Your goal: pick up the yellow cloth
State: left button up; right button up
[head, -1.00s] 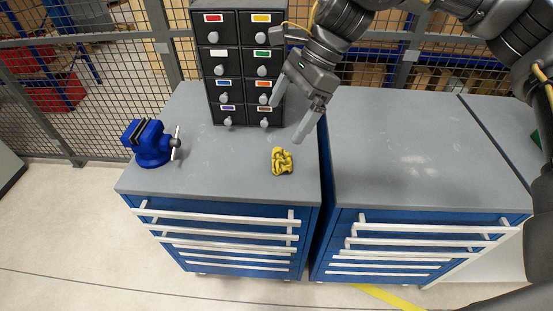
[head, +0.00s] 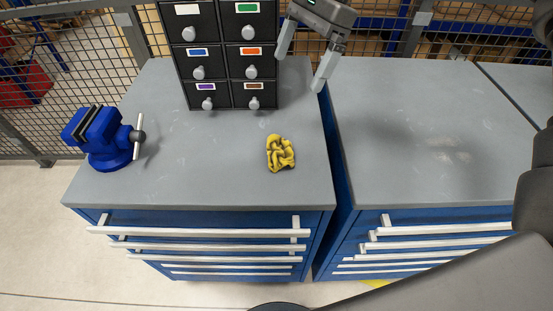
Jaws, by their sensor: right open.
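The yellow cloth (head: 281,153) lies crumpled on the grey top of the left blue drawer cabinet (head: 215,150), towards its right side. My right gripper (head: 299,72) is at the top of the head view, above and behind the cloth. Its two fingers are spread apart with nothing between them. It is clear of the cloth. My left gripper is not in the view.
A blue vise (head: 104,139) stands on the left of the same top. A black unit of small drawers (head: 222,55) with grey knobs stands at the back. A second cabinet (head: 425,140) with a bare top is on the right, across a narrow gap.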

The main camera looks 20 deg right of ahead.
jog(key=b, duration=0.9)
send_near(283, 146)
jog(key=r, duration=0.1)
jog(key=b+x, duration=0.1)
jog(key=x, duration=0.5)
jog(key=shift+w, duration=0.2)
jog(key=x, duration=0.4)
jog(key=shift+s+d, duration=0.15)
jog(key=shift+a+f, duration=0.3)
jog(key=shift+f, duration=0.25)
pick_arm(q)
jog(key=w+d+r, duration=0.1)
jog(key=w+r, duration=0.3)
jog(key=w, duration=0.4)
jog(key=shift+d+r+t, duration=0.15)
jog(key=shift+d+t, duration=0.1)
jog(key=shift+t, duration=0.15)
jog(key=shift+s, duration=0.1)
pick_arm(e)
jog(key=shift+c, duration=0.4)
jog(key=c, duration=0.8)
